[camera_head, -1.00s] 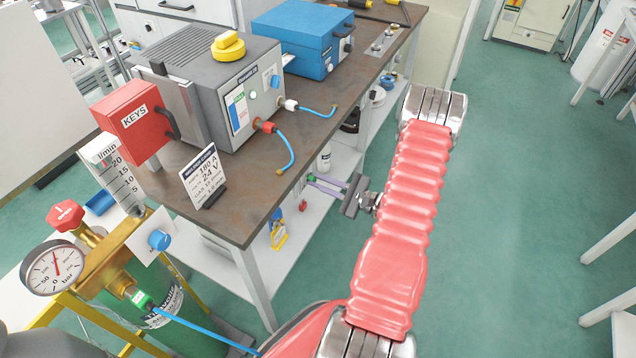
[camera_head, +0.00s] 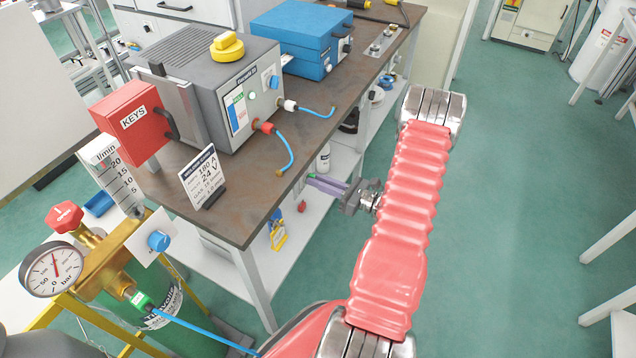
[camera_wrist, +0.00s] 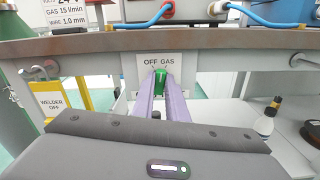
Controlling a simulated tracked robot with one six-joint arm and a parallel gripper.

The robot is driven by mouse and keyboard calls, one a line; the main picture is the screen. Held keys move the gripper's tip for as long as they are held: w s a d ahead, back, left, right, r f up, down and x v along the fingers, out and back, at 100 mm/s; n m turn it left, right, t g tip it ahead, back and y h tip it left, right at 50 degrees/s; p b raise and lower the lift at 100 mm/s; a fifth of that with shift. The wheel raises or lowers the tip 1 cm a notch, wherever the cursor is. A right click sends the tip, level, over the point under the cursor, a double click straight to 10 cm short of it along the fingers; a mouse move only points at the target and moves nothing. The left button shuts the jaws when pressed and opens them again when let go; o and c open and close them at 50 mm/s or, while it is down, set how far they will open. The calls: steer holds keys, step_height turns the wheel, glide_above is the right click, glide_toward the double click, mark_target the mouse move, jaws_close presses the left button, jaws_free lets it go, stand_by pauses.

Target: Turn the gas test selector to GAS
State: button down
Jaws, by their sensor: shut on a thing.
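The gas test selector is a green knob (camera_wrist: 160,83) on a white plate (camera_wrist: 146,78) marked OFF and GAS, under the front edge of the bench. In the wrist view my gripper's two purple fingers (camera_wrist: 161,92) are shut on the knob. The fingers hide its sides and lower part. I cannot tell exactly which mark it points to. In the head view my gripper (camera_head: 313,180) reaches under the bench edge, and the selector is hidden there.
The bench top (camera_head: 330,130) overhangs closely above my gripper. A yellow WELDER OFF tag (camera_wrist: 57,103) hangs to the left in the wrist view. A white bottle (camera_wrist: 267,122) stands on the lower shelf at right. Open floor (camera_head: 500,200) lies right of my arm.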

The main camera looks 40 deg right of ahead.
steer(key=shift+f+m, duration=0.2)
steer(key=shift+m, duration=1.8)
steer(key=c, duration=1.8)
jaws_free()
steer(key=shift+r, duration=0.1)
steer(key=shift+o, duration=0.2)
steer(key=v, duration=1.3)
steer(key=shift+s, duration=0.4)
steer(key=shift+d, duration=0.1)
